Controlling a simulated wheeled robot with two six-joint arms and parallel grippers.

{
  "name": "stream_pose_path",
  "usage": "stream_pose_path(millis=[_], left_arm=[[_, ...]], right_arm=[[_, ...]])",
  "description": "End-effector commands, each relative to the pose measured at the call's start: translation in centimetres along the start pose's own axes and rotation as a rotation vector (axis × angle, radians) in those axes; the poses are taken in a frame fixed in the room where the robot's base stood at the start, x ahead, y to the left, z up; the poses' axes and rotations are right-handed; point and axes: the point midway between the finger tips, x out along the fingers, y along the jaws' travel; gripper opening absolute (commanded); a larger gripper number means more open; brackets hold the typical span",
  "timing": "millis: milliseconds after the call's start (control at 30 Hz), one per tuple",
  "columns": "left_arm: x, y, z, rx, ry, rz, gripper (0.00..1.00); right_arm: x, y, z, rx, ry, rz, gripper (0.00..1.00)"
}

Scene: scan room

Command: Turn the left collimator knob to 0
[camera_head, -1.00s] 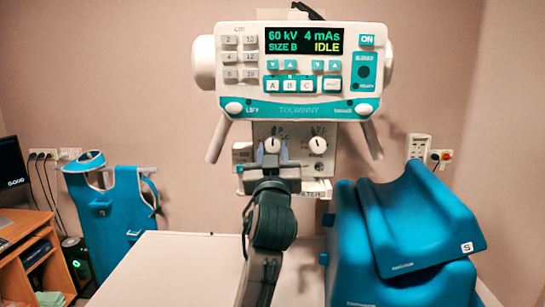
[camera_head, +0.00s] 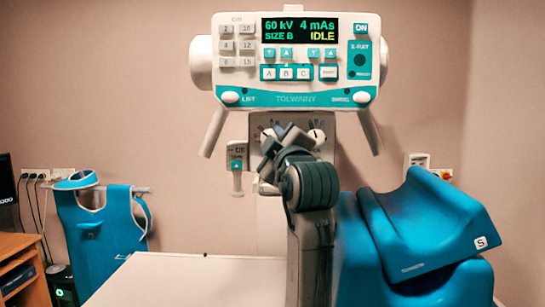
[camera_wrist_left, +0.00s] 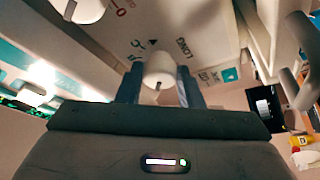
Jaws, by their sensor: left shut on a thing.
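The collimator panel (camera_head: 325,153) is below the X-ray console. My left gripper (camera_head: 283,136) is at its left knob, tilted in the head view, and hides most of that knob. In the left wrist view my left gripper (camera_wrist_left: 160,82) has a finger on each side of the white knob (camera_wrist_left: 159,66) and is shut on it. A dark mark shows on the knob's near side; the number it points to cannot be read. The right collimator knob (camera_head: 318,136) is free beside the gripper. My right gripper is not in view.
The console (camera_head: 297,98) above reads 60 kV, 4 mAs, SIZE B, IDLE. A small hand switch (camera_head: 237,158) hangs left of the panel. A white table (camera_head: 190,280) and blue cushions (camera_head: 415,235) are below. A blue apron (camera_head: 98,225) hangs at the left.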

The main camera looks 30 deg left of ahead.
Motion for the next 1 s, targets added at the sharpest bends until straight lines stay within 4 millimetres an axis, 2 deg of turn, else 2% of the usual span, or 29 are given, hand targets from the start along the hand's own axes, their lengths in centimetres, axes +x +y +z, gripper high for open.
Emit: stream_pose_path(millis=[33,200,600,1000], left_arm=[[-0.1,-0.1,0.2,-0.044,-0.001,-0.017,0.1],[-0.1,0.1,0.1,-0.191,0.0,-0.079,0.1],[0.1,0.6,-0.1,-0.503,0.0,-0.21,0.1],[0.1,0.7,-0.2,-0.663,0.0,-0.276,0.1]], right_arm=[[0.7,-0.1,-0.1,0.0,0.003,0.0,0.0],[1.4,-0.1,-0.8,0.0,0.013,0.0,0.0],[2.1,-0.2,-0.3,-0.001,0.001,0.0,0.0],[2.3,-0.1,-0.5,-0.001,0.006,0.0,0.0]])
